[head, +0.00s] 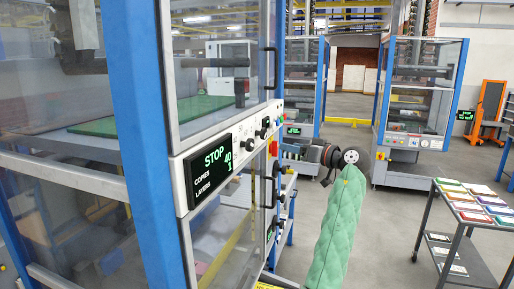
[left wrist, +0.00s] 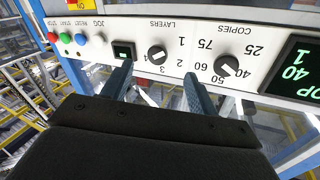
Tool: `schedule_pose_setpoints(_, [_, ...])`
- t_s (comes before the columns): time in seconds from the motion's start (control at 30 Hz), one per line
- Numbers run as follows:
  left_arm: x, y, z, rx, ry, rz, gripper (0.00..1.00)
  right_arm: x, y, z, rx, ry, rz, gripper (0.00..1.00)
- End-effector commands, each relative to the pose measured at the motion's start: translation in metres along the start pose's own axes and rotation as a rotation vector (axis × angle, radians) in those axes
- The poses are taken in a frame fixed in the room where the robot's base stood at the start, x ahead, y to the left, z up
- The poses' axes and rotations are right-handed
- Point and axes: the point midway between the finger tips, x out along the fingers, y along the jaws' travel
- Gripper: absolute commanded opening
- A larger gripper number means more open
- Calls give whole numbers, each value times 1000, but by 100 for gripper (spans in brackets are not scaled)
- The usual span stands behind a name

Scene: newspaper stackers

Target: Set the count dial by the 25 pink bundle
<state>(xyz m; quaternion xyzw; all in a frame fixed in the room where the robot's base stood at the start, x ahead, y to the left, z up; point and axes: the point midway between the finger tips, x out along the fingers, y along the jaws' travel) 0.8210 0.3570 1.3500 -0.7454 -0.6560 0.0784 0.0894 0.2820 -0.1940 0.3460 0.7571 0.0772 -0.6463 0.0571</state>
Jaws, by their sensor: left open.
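The control panel (head: 255,140) carries a display (head: 212,168) that reads STOP, 40 copies, 1 layer. The left wrist view shows the panel upside down, with the copies dial (left wrist: 227,66), a black knob ringed by numbers including 25, 50, 60 and 75. The layers dial (left wrist: 157,55) sits beside it. My left gripper (left wrist: 156,88) is open and empty. Its fingers are just in front of the panel's edge, on either side of the layers dial in the picture. It also shows in the head view (head: 300,149). I cannot make out which bundle is the pink one.
A cart (head: 432,212) with several coloured stacks stands at the right. Start, stop, reset and jog buttons (left wrist: 81,39) are on the same panel. A blue frame post (head: 150,130) stands at the left. Grey floor is free between the machine and the cart.

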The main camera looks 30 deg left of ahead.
Motion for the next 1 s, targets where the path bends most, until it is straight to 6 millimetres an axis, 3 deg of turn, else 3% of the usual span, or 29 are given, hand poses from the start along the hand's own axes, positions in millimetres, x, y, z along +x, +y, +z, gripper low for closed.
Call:
schedule_pose_setpoints(0.1, [-1, -43, -4, -98, -25, -174, 59, 0, 0, 0, 0, -1, 0, 0])
schedule_pose_setpoints(0.3, [-8, -79, 0, -219, -43, -343, 59, -1, 0, 0, 0, -3, 0, 0])
schedule_pose_setpoints(0.53, [0, -87, 1, -237, -45, -366, 59, 7, 3, 5, -3, 1, 4, 0])
schedule_pose_setpoints(1.0, [48, -104, 4, -235, -44, -363, 59, 49, 21, 41, -20, 31, 25, 0])
